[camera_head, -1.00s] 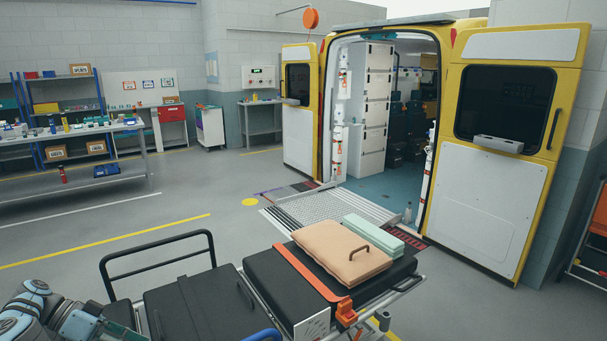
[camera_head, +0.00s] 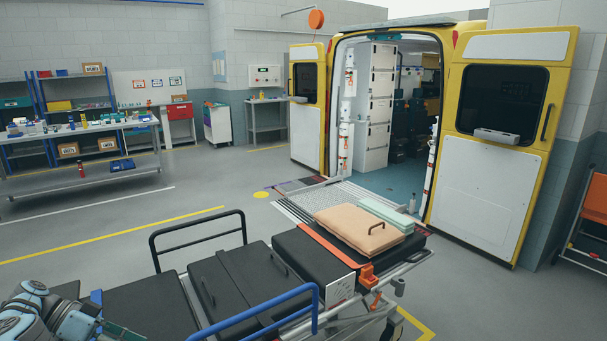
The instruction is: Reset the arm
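One of my arms (camera_head: 42,318) shows at the bottom left corner, with blue-grey joints, low beside the stretcher. Its gripper end is cut off or hidden at the bottom edge, so I see no fingertips. My other arm is out of view. A black stretcher (camera_head: 150,305) with a blue side rail (camera_head: 262,306) and a black rail lies in front of me. An orange strap (camera_head: 328,250) crosses it. A tan pad with a handle (camera_head: 360,229) and a mint-green pad (camera_head: 386,212) lie on its far end.
A yellow ambulance (camera_head: 322,110) stands open at the back, with a metal ramp (camera_head: 345,196) down to the floor. A workbench (camera_head: 85,180) with small items stands at the left. An orange frame (camera_head: 592,205) stands at the right edge. Grey floor at the left is free.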

